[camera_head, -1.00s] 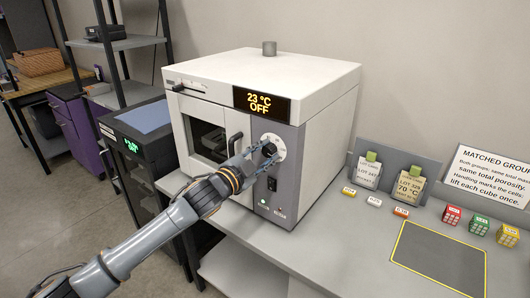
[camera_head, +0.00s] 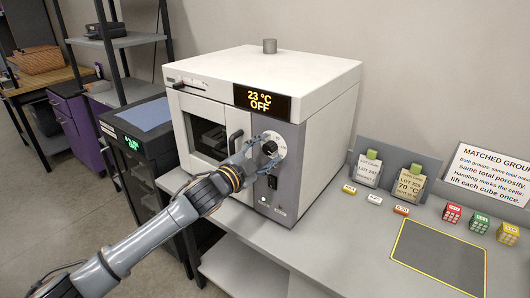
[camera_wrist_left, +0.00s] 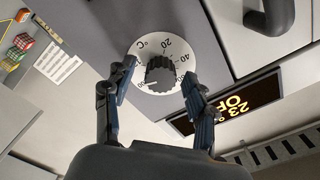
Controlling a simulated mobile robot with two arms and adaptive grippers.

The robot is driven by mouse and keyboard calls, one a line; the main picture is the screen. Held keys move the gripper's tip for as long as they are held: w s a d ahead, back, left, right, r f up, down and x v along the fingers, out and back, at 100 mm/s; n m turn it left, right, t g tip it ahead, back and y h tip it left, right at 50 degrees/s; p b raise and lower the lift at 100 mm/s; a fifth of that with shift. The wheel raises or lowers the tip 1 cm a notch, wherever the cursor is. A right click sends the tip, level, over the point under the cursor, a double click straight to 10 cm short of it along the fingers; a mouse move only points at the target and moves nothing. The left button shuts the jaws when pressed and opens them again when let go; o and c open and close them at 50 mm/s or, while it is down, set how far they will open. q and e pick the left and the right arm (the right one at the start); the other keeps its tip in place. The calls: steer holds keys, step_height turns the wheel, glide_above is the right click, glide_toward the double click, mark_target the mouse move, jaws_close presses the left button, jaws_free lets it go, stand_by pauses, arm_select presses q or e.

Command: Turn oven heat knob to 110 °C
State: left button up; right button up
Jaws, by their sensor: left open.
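The oven (camera_head: 331,130) is a white box with a grey control panel on the bench. Its display (camera_head: 262,101) reads 23 °C OFF. The black heat knob (camera_head: 269,148) sits on a white dial below the display. In the left wrist view the knob (camera_wrist_left: 160,74) is between my fingers, with dial numbers such as 20 and 40 around it. My left gripper (camera_head: 258,150) is open in front of the dial. In the left wrist view its fingertips (camera_wrist_left: 157,80) stand on either side of the knob, apparently apart from it. My right gripper is not in view.
A black switch (camera_head: 272,182) lies below the dial, and the oven door handle (camera_head: 235,142) is to its left. Tagged holders, small coloured cubes (camera_head: 480,222) and a yellow-edged dark mat (camera_head: 440,256) lie on the bench at right. A dark cabinet (camera_head: 140,140) stands left.

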arm_select(q)
steer(key=shift+s, duration=0.1)
steer(key=v, duration=1.2)
stand_by(2.1)
